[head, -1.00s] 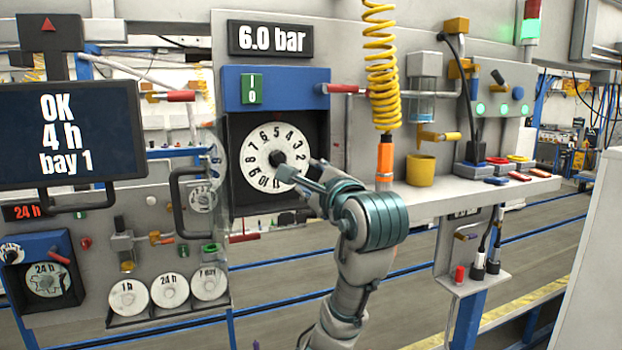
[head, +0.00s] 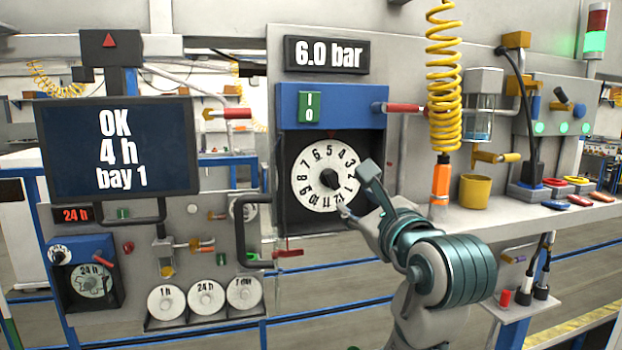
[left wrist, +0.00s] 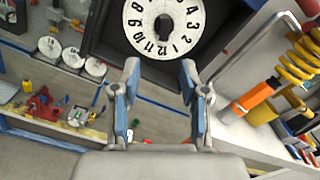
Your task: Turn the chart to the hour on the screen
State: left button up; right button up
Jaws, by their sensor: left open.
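The screen (head: 115,150) at the left reads "OK 4 h bay 1". The chart (head: 311,183) is a white disc with black hour numbers and a dark centre hub, in a black recess under a blue panel. Its 5 and 4 are near the top, 12 and 11 near the bottom. It also shows at the top of the left wrist view (left wrist: 145,22), its upper part cut off. My left gripper (head: 352,190) is open at the chart's lower right edge, fingers apart. In the left wrist view the fingers (left wrist: 160,68) are empty, below the chart; contact is unclear. My right gripper is not in view.
A yellow coiled hose (head: 442,90) with an orange end hangs right of the chart. A shelf (head: 490,218) carries a yellow cup (head: 475,192). A red-handled lever (head: 288,253) sits below the recess. Several small discs (head: 207,298) stand in a lower left rack.

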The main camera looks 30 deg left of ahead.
pick_arm(q)
jog(key=p, duration=0.3)
send_near(333, 179)
jog(key=w+a, duration=0.2)
jog(key=w, duration=0.1)
jog(key=x, duration=0.2)
jog(key=p+x, duration=0.1)
jog(key=x, duration=0.2)
jog(key=shift+s+a+f+p, duration=0.15)
jog(key=shift+a+p, duration=0.2)
jog(key=shift+a, duration=0.2)
jog(key=shift+w+a, duration=0.3)
jog(key=shift+a, duration=0.4)
jog(key=shift+d, duration=0.1)
jog(key=shift+w+d, duration=0.1)
jog(key=shift+d, duration=0.5)
jog(key=shift+c, duration=0.9)
jog(key=c, duration=0.4)
grip_shut()
jog(key=shift+s, duration=0.2)
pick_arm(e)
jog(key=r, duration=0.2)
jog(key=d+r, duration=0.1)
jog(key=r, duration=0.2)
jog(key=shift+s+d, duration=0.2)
